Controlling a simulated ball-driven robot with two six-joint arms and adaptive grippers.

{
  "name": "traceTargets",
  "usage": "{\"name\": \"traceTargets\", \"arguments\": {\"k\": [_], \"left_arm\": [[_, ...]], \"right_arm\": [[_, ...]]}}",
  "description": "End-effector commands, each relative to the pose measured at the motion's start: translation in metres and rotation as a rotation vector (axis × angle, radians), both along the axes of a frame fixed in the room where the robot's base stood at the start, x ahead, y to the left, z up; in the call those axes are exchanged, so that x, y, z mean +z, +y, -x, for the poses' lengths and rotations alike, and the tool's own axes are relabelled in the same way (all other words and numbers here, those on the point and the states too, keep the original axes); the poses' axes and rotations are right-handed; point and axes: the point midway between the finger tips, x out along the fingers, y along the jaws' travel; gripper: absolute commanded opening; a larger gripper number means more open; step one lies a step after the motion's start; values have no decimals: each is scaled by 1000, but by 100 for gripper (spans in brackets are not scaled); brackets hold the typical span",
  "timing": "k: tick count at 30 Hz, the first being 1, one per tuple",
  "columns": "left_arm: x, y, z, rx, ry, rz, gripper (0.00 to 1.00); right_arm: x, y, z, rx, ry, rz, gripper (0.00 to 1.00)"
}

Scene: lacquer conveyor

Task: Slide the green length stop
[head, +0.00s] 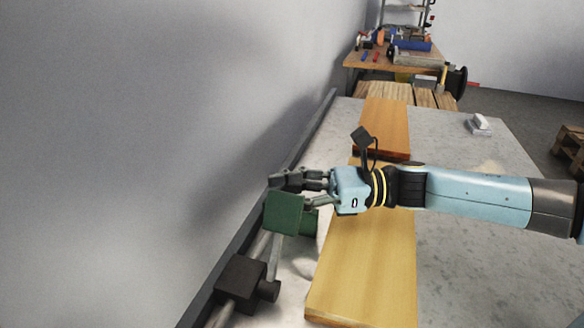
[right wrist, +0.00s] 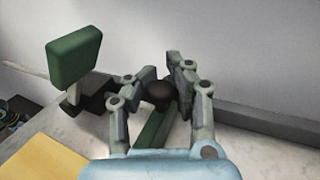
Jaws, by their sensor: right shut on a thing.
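The green length stop (head: 284,212) sits by the rail along the wall, left of the boards. Its upright green plate faces the head camera, and more green shows to its right. In the right wrist view the green plate (right wrist: 75,55) is at upper left, and a green bar (right wrist: 156,126) runs below the fingers to a dark round knob (right wrist: 159,94). My right gripper (head: 290,180) is just behind the plate, shut on the stop's knob, which shows between its fingers in the right wrist view. The fingers hide part of the stop. My left gripper is out of view.
A black block (head: 240,282) is on the rail (head: 265,243) nearer the camera. A light wooden board (head: 365,265) and a reddish-brown board (head: 385,125) lie on the grey table. A cluttered workbench (head: 395,62) stands behind.

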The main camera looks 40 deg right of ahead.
Motion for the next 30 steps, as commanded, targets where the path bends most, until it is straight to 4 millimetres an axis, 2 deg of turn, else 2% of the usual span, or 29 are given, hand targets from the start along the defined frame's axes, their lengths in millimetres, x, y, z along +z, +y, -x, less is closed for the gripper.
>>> {"name": "traceTargets", "arguments": {"k": [1, 4, 13, 14, 21, 30], "left_arm": [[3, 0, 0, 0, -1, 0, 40], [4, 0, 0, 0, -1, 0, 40], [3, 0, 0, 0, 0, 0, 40], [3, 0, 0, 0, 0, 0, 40], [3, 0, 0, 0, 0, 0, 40], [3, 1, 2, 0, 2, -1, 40]], "right_arm": [[-2, 7, 8, 5, 8, 1, 0], [-3, 15, 12, 3, 8, 2, 0], [-4, 17, 13, 5, 8, 5, 0], [-4, 17, 13, 5, 9, 4, 17], [-3, 17, 12, 3, 7, 3, 47], [-2, 15, 12, 1, 5, 3, 47]]}}
